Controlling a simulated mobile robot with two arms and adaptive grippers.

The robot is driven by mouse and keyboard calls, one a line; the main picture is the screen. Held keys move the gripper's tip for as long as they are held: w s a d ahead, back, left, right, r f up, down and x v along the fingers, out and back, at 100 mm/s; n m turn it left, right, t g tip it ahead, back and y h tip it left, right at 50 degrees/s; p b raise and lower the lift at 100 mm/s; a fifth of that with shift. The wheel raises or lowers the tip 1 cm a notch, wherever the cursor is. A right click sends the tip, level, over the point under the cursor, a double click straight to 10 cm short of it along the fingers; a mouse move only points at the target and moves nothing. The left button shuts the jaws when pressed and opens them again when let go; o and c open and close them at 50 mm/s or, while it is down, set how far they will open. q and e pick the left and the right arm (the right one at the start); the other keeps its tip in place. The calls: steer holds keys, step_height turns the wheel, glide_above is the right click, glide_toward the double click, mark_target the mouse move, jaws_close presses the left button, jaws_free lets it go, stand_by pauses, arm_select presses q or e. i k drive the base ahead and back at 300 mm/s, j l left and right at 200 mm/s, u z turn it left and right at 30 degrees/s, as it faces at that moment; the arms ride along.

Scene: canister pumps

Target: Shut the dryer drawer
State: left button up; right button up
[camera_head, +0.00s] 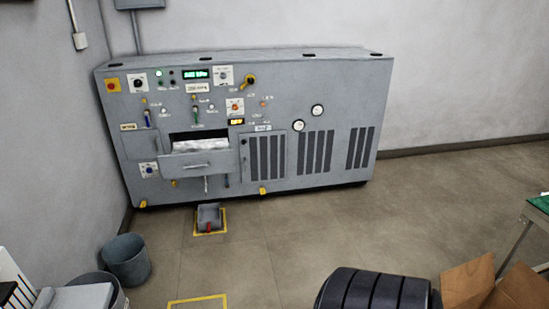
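The dryer drawer (198,163) stands open, pulled out from the front of a long grey machine cabinet (270,90). White material (200,145) shows inside the drawer opening. The drawer front is grey with a handle-like bar on it. The cabinet stands against the back wall, well away from me. Neither of my grippers is in the head view, so whether they are open or shut is hidden.
A grey bucket (127,261) stands at left. A dark ribbed object (375,291) and cardboard box (470,283) are at lower right. A green-topped table (541,203) is at right. Mid-floor is clear.

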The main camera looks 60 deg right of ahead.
mark_target(194, 158)
steer(key=z, duration=1.45)
steer(key=i+u, duration=0.1)
steer(key=i, duration=0.5)
